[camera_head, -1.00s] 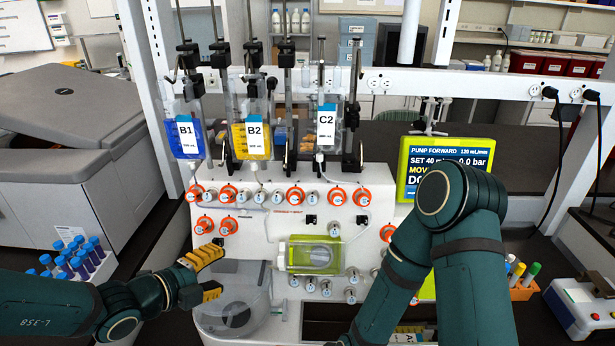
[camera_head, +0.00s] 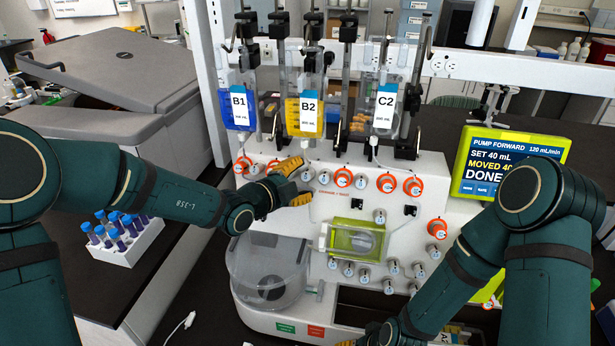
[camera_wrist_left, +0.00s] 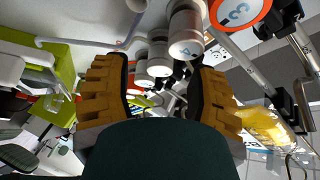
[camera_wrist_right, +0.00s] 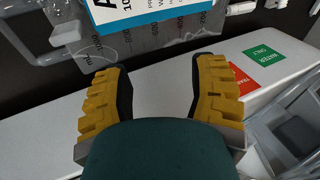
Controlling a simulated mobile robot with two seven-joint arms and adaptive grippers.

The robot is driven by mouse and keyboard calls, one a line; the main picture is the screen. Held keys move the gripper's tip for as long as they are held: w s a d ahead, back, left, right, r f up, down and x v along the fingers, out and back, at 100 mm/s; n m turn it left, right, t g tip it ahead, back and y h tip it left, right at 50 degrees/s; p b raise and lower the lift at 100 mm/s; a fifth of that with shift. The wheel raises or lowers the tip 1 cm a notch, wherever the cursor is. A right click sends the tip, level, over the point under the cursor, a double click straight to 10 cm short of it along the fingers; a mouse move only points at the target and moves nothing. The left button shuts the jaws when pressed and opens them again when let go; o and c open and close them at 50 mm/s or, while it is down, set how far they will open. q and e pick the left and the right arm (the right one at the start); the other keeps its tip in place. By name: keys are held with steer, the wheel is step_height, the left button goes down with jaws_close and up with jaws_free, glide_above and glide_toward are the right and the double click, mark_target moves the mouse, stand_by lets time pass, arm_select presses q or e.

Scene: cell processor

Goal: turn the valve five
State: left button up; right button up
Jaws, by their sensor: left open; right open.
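A row of small valves crosses the white machine front, some with orange rings, such as this orange-ringed valve (camera_head: 343,177), and some plain white, such as this white valve (camera_head: 325,178). Their numbers are too small to read in the head view, so I cannot tell which is valve five. My left gripper (camera_head: 299,183) is open at the row's left-middle part and hides some valves. In the left wrist view, white knobs (camera_wrist_left: 186,35) lie just beyond the open fingers, beside an orange-ringed dial (camera_wrist_left: 238,12). My right gripper (camera_wrist_right: 162,68) is open and empty, low at the machine's front.
Bags B1 (camera_head: 239,108), B2 (camera_head: 308,115) and C2 (camera_head: 385,108) hang above the valves. A green-framed screen (camera_head: 510,165) reads DONE. A clear round chamber (camera_head: 268,270) and a green-framed window (camera_head: 356,240) sit below. A tube rack (camera_head: 125,245) stands at left.

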arm_select(q)
steer(key=shift+x, duration=1.5)
steer(key=shift+a, duration=0.1)
jaws_close()
